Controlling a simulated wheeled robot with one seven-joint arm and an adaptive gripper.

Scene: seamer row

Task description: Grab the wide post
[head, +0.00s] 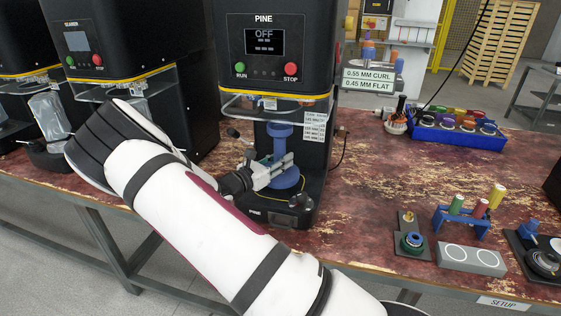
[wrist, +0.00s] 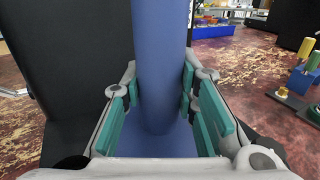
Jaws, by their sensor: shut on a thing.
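The wide post is a blue cylinder (head: 281,143) standing upright on a round blue base in the black machine labelled PINE (head: 265,40). In the wrist view the blue post (wrist: 160,70) rises between the teal finger pads of my gripper (wrist: 158,118). My gripper (head: 272,172) reaches in from the left in the head view and is shut on the post, low down near its wider base. The post's lower part is partly hidden by the fingers in the head view.
Other black machines stand to the left. A clear guard (head: 245,104) hangs above the post. To the right are a blue tray (head: 460,134), a blue rack (head: 462,221) with coloured cylinders, and a grey block (head: 471,260). The red worn tabletop between is clear.

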